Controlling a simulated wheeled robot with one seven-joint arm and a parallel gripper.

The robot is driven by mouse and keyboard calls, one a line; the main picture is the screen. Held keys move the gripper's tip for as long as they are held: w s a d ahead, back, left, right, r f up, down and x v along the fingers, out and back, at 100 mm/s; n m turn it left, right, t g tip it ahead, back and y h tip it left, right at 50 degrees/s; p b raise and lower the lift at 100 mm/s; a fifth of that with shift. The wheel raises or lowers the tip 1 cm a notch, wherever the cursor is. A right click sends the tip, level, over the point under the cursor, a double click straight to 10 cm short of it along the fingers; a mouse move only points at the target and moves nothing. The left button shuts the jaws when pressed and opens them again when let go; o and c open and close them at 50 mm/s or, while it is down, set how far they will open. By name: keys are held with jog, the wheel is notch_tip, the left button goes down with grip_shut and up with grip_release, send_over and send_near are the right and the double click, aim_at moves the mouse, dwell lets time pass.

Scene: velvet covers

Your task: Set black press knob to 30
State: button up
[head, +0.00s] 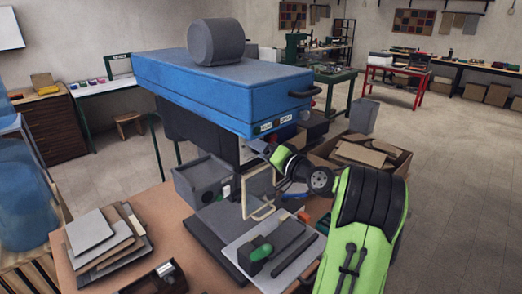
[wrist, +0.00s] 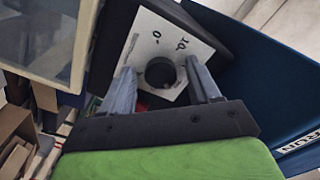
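The black press knob (wrist: 160,72) shows in the wrist view on a white dial plate (wrist: 150,38) with "0" and "10" legible. Its other marks and pointer are hidden or too small to read. My gripper (wrist: 161,66) is open, with one finger on each side of the knob. Small gaps seem to remain between fingers and knob; contact is unclear. In the head view my arm reaches to the front of the blue press (head: 215,85), under its labelled front edge. The knob is hidden there.
A light wooden frame (head: 245,205) stands close to my wrist. Stacked sheets (head: 90,230) lie at left. Cardboard boxes (head: 365,155) stand behind my arm.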

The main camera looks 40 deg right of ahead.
jog(key=shift+s, duration=0.1)
jog(key=s+b, duration=0.2)
jog(key=s, duration=1.3)
jog(key=shift+s+d, duration=0.2)
jog(key=shift+s, duration=0.1)
